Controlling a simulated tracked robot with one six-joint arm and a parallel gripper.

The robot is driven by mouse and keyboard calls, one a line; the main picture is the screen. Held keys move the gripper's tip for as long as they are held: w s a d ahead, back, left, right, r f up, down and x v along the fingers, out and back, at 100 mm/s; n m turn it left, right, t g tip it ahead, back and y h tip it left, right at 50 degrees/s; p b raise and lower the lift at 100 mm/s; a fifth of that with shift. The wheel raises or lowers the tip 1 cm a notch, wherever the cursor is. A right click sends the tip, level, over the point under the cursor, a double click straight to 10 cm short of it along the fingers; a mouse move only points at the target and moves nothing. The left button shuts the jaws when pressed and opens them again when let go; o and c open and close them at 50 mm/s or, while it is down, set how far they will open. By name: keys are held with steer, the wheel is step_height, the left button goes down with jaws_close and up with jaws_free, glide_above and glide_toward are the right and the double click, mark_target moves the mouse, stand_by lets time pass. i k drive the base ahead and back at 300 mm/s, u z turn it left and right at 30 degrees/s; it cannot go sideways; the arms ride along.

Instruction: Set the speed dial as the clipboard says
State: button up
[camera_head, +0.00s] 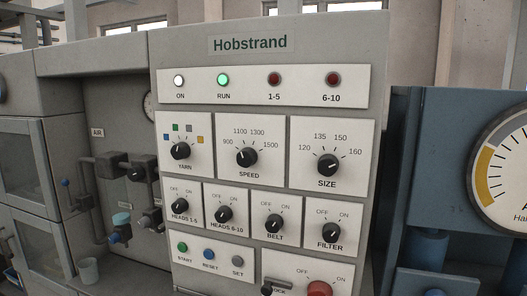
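The speed dial (247,156) is a black knob on a white plate in the upper middle of the control panel, marked 900, 1100, 1300 and 1500. Its pointer seems to lean to the upper left, near 900, but the mark is small. No clipboard shows in this view. My gripper is out of view.
The grey Hobstrand cabinet (365,60) also carries a yarn dial (180,151), a size dial (327,165), several smaller switches and a red knob (319,289). The RUN lamp (223,79) glows green. A blue machine with a gauge (508,165) stands right; pipes and valves are left.

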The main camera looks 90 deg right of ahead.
mark_target(246, 158)
steer(key=z, duration=3)
